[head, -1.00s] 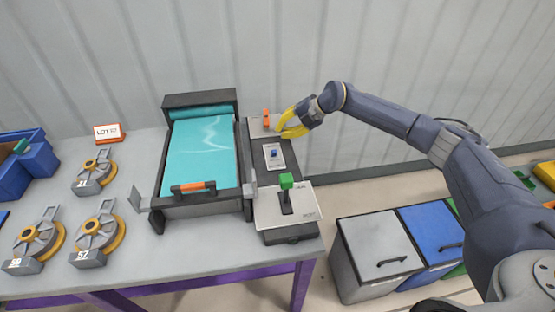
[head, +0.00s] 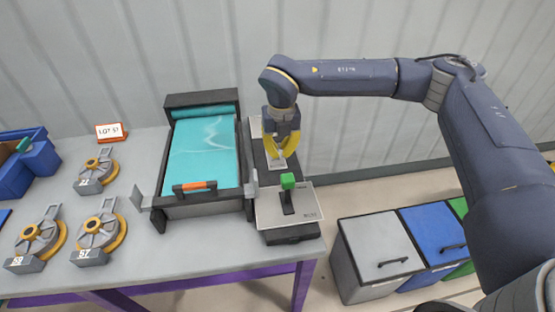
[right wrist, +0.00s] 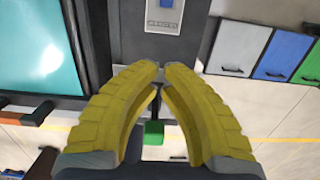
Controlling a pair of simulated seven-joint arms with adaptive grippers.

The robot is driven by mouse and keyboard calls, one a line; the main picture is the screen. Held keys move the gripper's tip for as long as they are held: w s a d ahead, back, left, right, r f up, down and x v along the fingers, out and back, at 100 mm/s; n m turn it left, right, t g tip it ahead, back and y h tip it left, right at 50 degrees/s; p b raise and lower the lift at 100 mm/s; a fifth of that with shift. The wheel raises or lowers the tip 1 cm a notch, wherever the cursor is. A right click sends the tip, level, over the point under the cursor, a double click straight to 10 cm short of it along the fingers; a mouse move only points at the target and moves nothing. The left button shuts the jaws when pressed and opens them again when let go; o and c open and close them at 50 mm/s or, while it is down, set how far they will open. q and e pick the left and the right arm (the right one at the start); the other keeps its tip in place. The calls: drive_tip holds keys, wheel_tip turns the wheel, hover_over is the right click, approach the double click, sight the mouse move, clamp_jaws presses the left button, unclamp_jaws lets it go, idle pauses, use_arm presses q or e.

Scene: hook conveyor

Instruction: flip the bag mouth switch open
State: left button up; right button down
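A blue switch (right wrist: 166,3) on a small white plate (right wrist: 163,22) sits on the dark strip beside the conveyor, at the top edge of the right wrist view. In the head view the plate (head: 277,165) shows below my right gripper (head: 279,155), which hides the switch. My right gripper (right wrist: 160,68) points down over the strip. Its yellow fingertips are nearly together with nothing between them. Contact with the switch cannot be told. A green-topped lever (head: 287,182) stands on a pale plate (head: 308,205) nearer the front. I cannot read which control is labelled bag mouth. My left gripper is not in view.
The teal conveyor tray (head: 203,150), with an orange-handled bar (head: 195,186), lies just left of the strip. Several numbered hook parts (head: 100,232) and a blue bin (head: 38,163) are on the left. Grey (head: 378,250) and blue (head: 432,232) bins stand right of the table.

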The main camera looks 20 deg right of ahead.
sight(278, 170)
idle(0.3)
drive_tip(key=f, duration=0.9)
drive_tip(key=shift+w+f, duration=0.2)
drive_tip(key=shift+w, duration=0.15)
drive_tip(key=shift+w+d+r, duration=0.15)
drive_tip(key=shift+w, duration=1)
drive_tip(key=shift+w+d+r, duration=0.1)
drive_tip(key=shift+w+r, duration=0.25)
drive_tip(key=shift+w, duration=0.4)
